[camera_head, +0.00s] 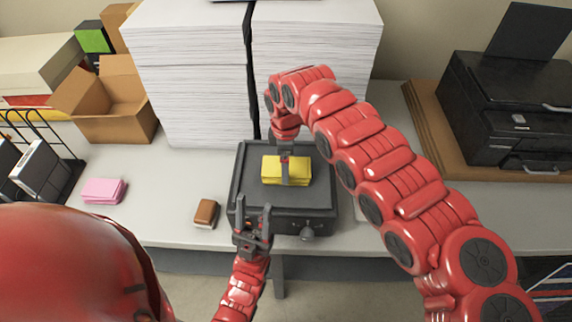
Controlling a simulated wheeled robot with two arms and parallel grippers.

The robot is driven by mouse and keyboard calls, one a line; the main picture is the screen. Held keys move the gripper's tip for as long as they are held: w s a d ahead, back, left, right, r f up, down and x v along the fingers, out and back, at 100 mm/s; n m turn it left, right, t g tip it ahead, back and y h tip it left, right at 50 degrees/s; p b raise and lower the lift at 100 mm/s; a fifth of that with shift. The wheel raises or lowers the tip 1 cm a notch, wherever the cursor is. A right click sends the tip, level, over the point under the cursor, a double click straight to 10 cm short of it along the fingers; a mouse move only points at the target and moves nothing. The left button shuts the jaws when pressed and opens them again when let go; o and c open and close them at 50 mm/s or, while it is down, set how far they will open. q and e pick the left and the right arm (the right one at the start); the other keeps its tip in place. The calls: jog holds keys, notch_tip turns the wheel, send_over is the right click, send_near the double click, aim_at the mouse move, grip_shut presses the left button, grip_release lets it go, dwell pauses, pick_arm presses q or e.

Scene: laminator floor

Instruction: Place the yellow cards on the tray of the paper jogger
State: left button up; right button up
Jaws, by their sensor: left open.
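The yellow cards (301,171) are a small stack on the dark grey tray (250,170) of the paper jogger, near its middle. The paper jogger has a knob on its front. My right gripper (285,178) comes down from above at the stack, with a finger in front of the cards' near side. Its other finger is hidden, so I cannot tell whether it grips them. My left gripper (253,218) is open and empty at the jogger's front left edge, fingers pointing up toward the tray.
Tall white paper stacks (195,75) stand behind the jogger. Pink cards (104,190) and a small brown block (206,213) lie to its left. An open cardboard box (105,100) stands at the back left. A black printer (510,105) stands at right. My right arm spans the right side.

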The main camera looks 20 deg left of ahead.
notch_tip(320, 180, up, 11)
jog(key=b, duration=0.3)
jog(key=shift+b, duration=0.35)
jog(key=shift+f, duration=0.1)
